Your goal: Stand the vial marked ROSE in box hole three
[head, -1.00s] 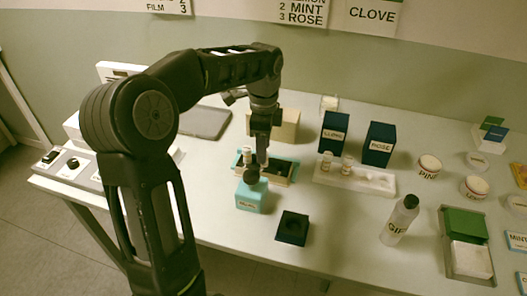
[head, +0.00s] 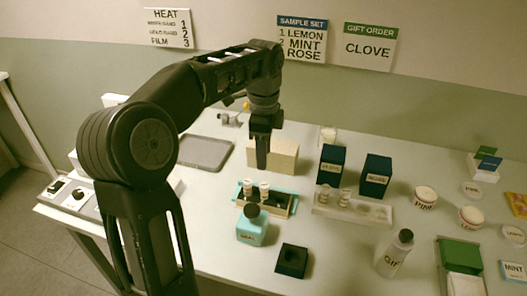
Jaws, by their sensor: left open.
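The sample box (head: 284,213), dark inside with a teal edge, stands in the middle of the table. Two capped vials stand upright in it, the left vial (head: 247,187) and the middle vial (head: 264,190); the dark right part looks empty. Two more vials, one (head: 325,194) and another (head: 345,197), stand in the left part of a white rack (head: 380,221). Their labels are too small to read, so I cannot tell which vial is ROSE. My left gripper (head: 262,166) is open and empty, pointing down just above and behind the box. My right gripper is out of view.
A teal bottle (head: 252,226) stands in front of the box, with a dark square holder (head: 291,260) nearby. Two navy boxes (head: 331,165) (head: 376,176) stand behind the rack. A beige block (head: 285,158) is behind my gripper. A wall sign (head: 301,40) lists LEMON, MINT, ROSE.

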